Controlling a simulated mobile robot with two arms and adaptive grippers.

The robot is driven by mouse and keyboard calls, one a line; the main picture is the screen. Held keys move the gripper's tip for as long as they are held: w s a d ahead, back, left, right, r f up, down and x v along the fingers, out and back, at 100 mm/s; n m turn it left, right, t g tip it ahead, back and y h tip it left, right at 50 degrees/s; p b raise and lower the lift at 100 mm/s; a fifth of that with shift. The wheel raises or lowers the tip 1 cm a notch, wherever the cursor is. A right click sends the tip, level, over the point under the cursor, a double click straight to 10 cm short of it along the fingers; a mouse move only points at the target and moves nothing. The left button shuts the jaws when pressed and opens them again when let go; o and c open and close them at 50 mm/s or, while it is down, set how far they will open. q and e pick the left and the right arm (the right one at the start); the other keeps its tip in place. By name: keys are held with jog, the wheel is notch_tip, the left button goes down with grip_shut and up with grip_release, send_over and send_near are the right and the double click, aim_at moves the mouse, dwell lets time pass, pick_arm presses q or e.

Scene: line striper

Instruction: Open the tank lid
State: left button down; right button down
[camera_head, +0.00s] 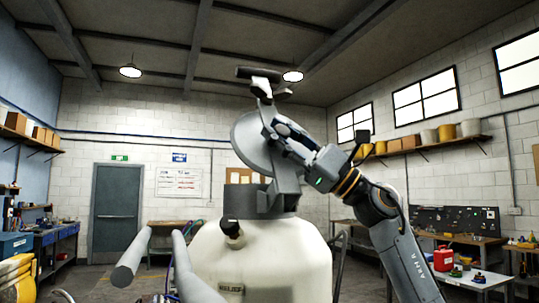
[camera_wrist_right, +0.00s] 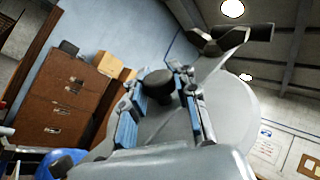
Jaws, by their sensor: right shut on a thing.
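The white tank (camera_head: 262,262) stands in the middle of the head view with a grey neck (camera_head: 240,197) on top. The round grey tank lid (camera_head: 247,140) is tilted steeply up above the neck, its face turned to the side. It also shows in the right wrist view (camera_wrist_right: 238,108). A dark clamp handle (camera_head: 262,76) sticks up above the lid. My right gripper (camera_head: 275,125) is at the raised lid. In the wrist view its blue-padded fingers (camera_wrist_right: 162,95) are on both sides of a dark round knob (camera_wrist_right: 160,84), shut on it. My left gripper is not in view.
A small black-capped fitting (camera_head: 231,228) sits on the tank's shoulder. Two grey bars (camera_head: 133,257) rise at the front left. A workbench with a red can (camera_head: 443,258) stands at the right. Yellow buckets (camera_head: 17,278) are at the far left. Open air surrounds the lid.

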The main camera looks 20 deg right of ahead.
jog(key=s+f+n+g+y+b, duration=0.3)
jog(key=s+n+g, duration=0.5)
jog(key=n+g, duration=0.4)
jog(key=shift+f+n+g+y+b, duration=0.35)
jog(key=shift+f+n+b, duration=0.2)
jog(key=shift+n, duration=0.65)
jog(key=shift+s+d, duration=0.1)
jog(key=c, duration=1.4)
grip_release()
jog(key=o, duration=0.4)
jog(key=shift+d, duration=0.25)
jog(key=shift+c, duration=0.2)
